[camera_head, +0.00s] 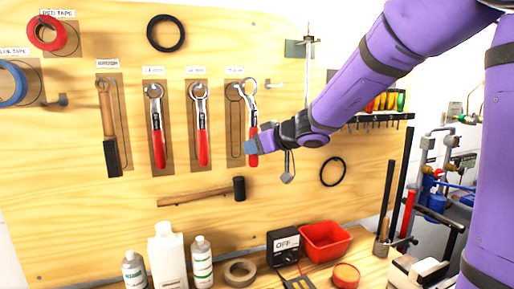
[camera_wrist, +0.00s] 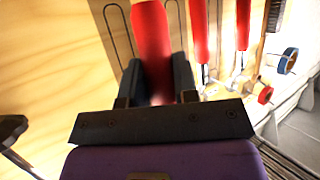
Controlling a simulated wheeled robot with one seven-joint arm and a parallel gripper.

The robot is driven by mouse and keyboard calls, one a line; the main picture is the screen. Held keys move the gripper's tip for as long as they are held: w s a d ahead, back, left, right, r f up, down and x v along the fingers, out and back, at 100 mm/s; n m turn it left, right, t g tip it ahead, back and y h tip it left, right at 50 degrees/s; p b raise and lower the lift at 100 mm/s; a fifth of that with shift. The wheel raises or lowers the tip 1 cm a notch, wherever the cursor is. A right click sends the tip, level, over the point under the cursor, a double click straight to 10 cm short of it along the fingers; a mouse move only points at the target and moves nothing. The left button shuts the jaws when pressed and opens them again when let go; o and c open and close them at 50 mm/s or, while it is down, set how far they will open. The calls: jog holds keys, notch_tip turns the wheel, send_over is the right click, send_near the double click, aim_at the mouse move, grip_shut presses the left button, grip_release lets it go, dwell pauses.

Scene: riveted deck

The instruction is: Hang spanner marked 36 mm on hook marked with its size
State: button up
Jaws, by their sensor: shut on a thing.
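My gripper (camera_head: 255,148) is shut on the red handle of a spanner (camera_head: 252,112), near its lower end. The spanner is upright with its silver ring head up, in front of the board and slightly right of the rightmost spanner outline (camera_head: 235,125). A small label (camera_head: 234,71) sits above that outline; its text is too small to read. In the wrist view the red handle (camera_wrist: 151,35) stands between the two dark fingers (camera_wrist: 157,78). Whether the ring touches a hook is unclear. No size marking on the spanner is legible.
A bare peg (camera_head: 272,85) juts out at right. Below are a mallet (camera_head: 205,192), bottles (camera_head: 166,255), a meter (camera_head: 284,247) and a red bin (camera_head: 323,240).

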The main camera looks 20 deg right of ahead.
jog(key=w+f, duration=0.1)
jog(key=w, duration=0.5)
jog(key=shift+w, duration=0.3)
dwell(0.5)
jog(key=shift+w+f, duration=0.1)
dwell(0.6)
jog(key=o, duration=1.1)
jog(key=shift+c, duration=0.2)
